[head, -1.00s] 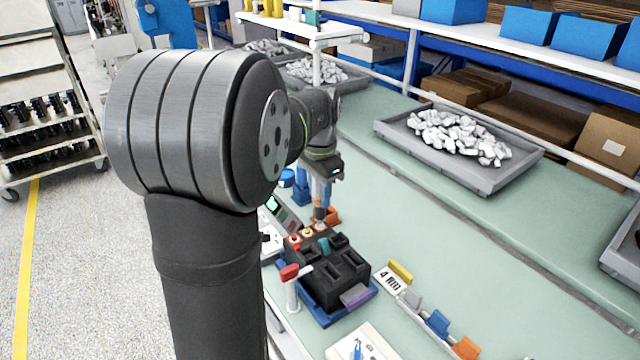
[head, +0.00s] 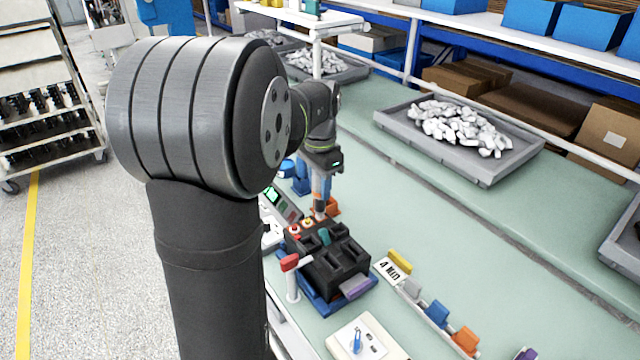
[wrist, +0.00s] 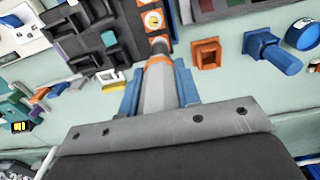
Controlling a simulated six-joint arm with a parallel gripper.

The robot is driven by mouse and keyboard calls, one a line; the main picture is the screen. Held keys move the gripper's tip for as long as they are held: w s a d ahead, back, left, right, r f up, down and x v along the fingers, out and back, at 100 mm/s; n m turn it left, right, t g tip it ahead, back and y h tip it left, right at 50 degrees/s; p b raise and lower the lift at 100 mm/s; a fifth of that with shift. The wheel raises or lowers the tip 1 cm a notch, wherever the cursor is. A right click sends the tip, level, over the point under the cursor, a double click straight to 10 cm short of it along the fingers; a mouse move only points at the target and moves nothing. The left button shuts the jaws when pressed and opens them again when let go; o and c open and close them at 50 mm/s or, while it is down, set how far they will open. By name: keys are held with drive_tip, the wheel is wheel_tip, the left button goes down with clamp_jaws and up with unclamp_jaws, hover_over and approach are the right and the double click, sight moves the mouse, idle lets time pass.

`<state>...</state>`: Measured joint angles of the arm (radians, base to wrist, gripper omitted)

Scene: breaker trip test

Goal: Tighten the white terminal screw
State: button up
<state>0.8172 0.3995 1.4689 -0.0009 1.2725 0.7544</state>
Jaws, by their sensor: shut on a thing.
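My gripper (wrist: 160,92) shows blue fingers shut on a screwdriver (wrist: 157,88) with a grey and orange handle. The screwdriver points down at the row of terminals on the black block (head: 340,262). In the wrist view its tip end meets the end terminal, and the handle and tip partly hide that terminal. A neighbouring terminal (wrist: 153,20), an orange square with a white ring, is clear beside it. In the head view red and yellow terminals (head: 308,223) sit at the block's left edge. I cannot tell whether the tip is seated in the white screw.
An orange socket (wrist: 207,53) and a blue piece (wrist: 272,52) stand close to the right of the tool in the wrist view. A red-topped lever (head: 290,263) stands beside the block. Colored pieces (head: 437,313) line the bench, and a grey tray (head: 480,178) lies behind.

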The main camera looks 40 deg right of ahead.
drive_tip(key=shift+f, duration=0.8)
idle(1.6)
drive_tip(key=shift+r, duration=0.15)
idle(0.9)
drive_tip(key=shift+r, duration=2.9)
